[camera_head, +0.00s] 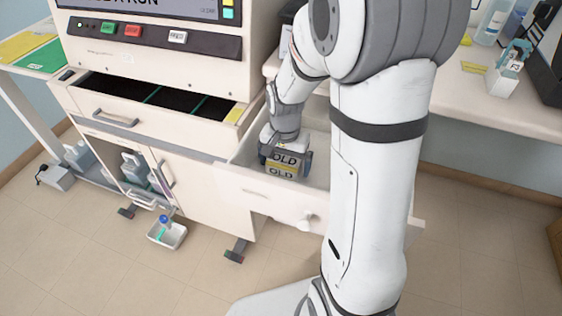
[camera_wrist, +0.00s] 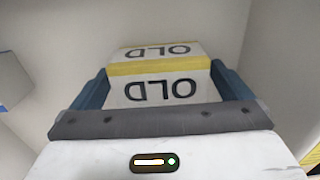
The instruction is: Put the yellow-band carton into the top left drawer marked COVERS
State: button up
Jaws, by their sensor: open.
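The yellow-band carton (camera_head: 286,166) is white with a yellow band and the word OLD. It is inside an open pale drawer (camera_head: 262,190) right of the staining machine; the drawer's front label is too small to read. In the wrist view the carton (camera_wrist: 160,75) stands between the two blue fingers. My gripper (camera_head: 285,160) is down in the drawer, jaws open on either side of the carton. I cannot tell whether the fingers touch it, and its underside is hidden.
My arm hides the drawer's right part. A grey-white box (camera_wrist: 12,82) shows at the left in the wrist view. Another open drawer (camera_head: 130,112) with dark compartments is under the machine. A small white bin (camera_head: 167,235) stands on the floor. Bottles stand on the right bench.

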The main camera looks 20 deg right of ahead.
aim_at(285, 159)
notch_tip(285, 159, up, 12)
jog(key=p, duration=0.3)
jog(key=s+r+n, duration=0.1)
jog(key=s+n, duration=0.1)
jog(key=s, duration=0.2)
jog(key=s+n+t, duration=0.1)
jog(key=s+n, duration=0.1)
jog(key=s, duration=0.3)
jog(key=s+a+r+n, duration=0.1)
jog(key=s+n, duration=0.2)
jog(key=s, duration=0.1)
jog(key=shift+s+r+t, duration=0.3)
jog(key=shift+s+t, duration=0.05)
jog(key=shift+t, duration=0.05)
